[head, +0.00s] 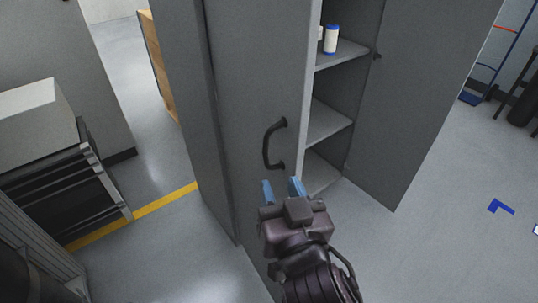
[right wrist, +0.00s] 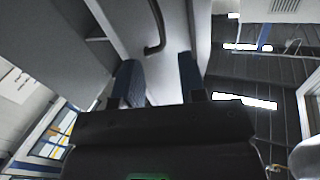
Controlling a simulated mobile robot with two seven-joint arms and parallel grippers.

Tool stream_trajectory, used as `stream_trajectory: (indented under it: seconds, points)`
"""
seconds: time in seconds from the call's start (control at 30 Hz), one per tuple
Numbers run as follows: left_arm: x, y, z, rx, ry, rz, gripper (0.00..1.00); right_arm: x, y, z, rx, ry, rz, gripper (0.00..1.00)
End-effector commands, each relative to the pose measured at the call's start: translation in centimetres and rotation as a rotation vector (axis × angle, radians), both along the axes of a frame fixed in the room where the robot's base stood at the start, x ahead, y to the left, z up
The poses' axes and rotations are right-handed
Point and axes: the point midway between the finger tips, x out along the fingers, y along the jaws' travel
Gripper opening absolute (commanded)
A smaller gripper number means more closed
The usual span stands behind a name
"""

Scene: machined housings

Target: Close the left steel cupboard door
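The left steel cupboard door (head: 250,70) is a grey panel with a dark bow handle (head: 273,145) near its free edge. It appears to stand ajar; its exact angle is hard to tell. Shelves (head: 325,122) show past its edge. My right gripper (head: 283,189) has its two blue fingers apart, just below the handle in the head view, with nothing visible between them. In the right wrist view the handle (right wrist: 157,28) is beyond the open fingertips and appears apart from them. My left gripper is not in view.
The right cupboard door (head: 415,90) stands wide open. A white and blue canister (head: 331,39) is on the upper shelf. A dark drawer unit (head: 75,190) stands at the left, near a yellow floor line (head: 160,204). The floor at the right is mostly clear.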

Motion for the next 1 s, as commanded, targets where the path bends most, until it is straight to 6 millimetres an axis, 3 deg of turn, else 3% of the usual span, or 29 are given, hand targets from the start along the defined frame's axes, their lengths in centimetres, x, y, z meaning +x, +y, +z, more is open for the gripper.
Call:
stream_trajectory:
  seconds: [0.6,1.0]
  points:
    - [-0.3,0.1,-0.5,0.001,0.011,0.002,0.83,8.0,1.8,0.0,-0.003,-0.001,0.000,0.38]
    - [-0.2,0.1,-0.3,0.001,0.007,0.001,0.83,10.1,2.3,0.0,-0.002,0.001,-0.001,0.38]
